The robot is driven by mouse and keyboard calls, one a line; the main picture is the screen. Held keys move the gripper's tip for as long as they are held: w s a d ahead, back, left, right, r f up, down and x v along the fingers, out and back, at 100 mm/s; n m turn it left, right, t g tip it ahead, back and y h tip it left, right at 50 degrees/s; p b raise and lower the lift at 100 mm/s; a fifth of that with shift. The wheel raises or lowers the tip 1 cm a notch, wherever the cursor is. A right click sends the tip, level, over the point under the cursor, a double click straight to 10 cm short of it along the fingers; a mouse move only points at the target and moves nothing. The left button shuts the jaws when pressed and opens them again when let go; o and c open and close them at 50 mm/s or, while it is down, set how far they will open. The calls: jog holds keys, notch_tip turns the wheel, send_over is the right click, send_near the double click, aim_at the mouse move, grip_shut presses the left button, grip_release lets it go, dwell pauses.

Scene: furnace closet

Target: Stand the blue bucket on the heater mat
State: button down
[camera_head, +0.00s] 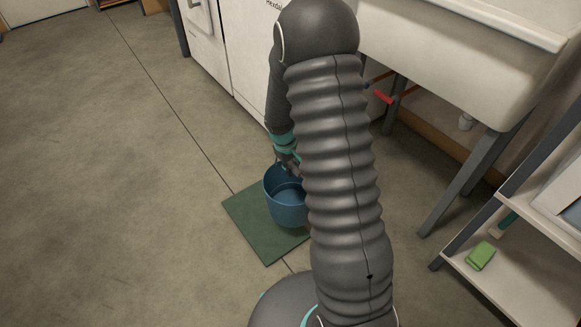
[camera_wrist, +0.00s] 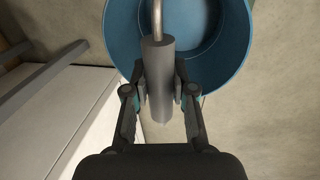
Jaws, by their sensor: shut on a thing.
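The blue bucket (camera_head: 287,204) is upright and looks empty in the head view, over the green mat (camera_head: 252,228) on the floor. I cannot tell whether its bottom touches the mat. My arm hides its right part. My gripper (camera_head: 287,160) is at the bucket's far rim, partly hidden by my arm. In the wrist view my gripper (camera_wrist: 160,88) is shut on the grey grip of the bucket's handle, and the blue bucket (camera_wrist: 118,22) lies beyond the fingers with its open top facing the camera.
A white sink (camera_head: 465,60) on grey legs stands at the right. A shelf unit (camera_head: 520,285) with a green sponge (camera_head: 481,256) is at the lower right. White appliances (camera_head: 240,45) stand at the back. The floor at the left (camera_head: 100,180) is clear.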

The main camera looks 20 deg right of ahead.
jog(key=shift+r, duration=0.1)
jog(key=shift+r+p, duration=1.3)
jog(key=shift+r, duration=0.65)
